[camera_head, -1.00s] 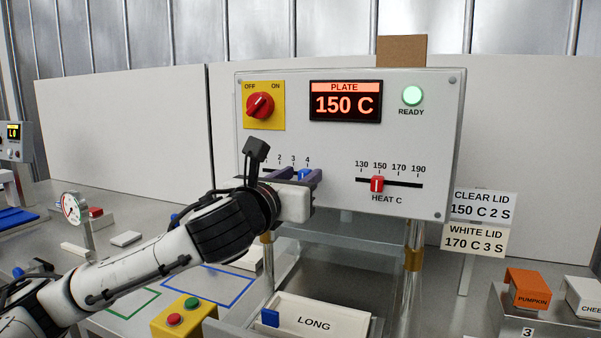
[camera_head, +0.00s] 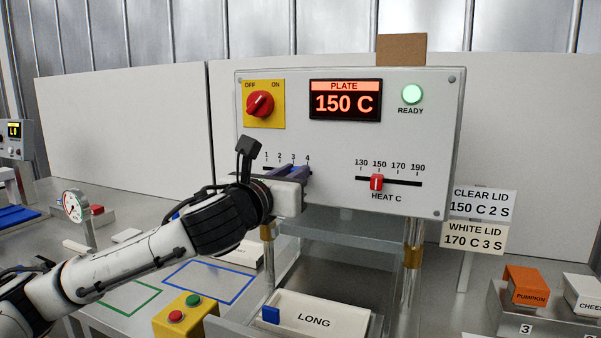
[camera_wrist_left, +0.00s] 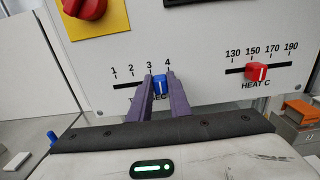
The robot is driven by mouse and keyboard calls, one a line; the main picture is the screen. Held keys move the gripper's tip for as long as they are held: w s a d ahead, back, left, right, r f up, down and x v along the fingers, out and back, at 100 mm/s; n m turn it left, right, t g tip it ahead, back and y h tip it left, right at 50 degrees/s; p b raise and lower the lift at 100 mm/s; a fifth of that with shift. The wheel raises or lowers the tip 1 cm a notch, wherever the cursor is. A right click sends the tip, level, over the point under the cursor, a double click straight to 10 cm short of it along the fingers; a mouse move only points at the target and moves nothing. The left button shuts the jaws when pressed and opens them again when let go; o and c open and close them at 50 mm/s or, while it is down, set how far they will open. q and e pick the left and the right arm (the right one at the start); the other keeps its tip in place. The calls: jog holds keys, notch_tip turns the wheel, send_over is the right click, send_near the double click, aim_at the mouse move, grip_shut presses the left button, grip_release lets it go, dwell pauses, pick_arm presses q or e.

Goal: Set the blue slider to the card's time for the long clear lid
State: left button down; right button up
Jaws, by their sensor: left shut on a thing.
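The blue slider (camera_wrist_left: 160,84) sits on the left slot of the press panel, between the 3 and 4 marks in the left wrist view. My left gripper (camera_wrist_left: 159,80) is shut on it, one purple finger on each side. In the head view the left gripper (camera_head: 292,171) covers the slider and part of the slot, near 3. The clear lid card (camera_head: 481,203) reads 150 C 2 S. The time scale (camera_head: 287,157) runs from 1 to 4. My right gripper is not in view.
The red heat slider (camera_head: 376,183) stands at about 150, right of my gripper. The plate display (camera_head: 345,104) reads 150 C and the ready lamp (camera_head: 412,94) glows green. Below are the LONG tray (camera_head: 345,310) and a yellow button box (camera_head: 182,322).

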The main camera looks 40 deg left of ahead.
pick_arm(q)
jog(key=a, duration=0.2)
jog(key=s+a, duration=0.1)
jog(key=a, duration=0.1)
jog(key=shift+a, duration=0.2)
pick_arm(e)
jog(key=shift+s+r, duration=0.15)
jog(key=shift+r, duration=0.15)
pick_arm(q)
jog(key=c, duration=1.6)
grip_release()
jog(key=shift+c, duration=0.2)
jog(key=shift+s, duration=0.1)
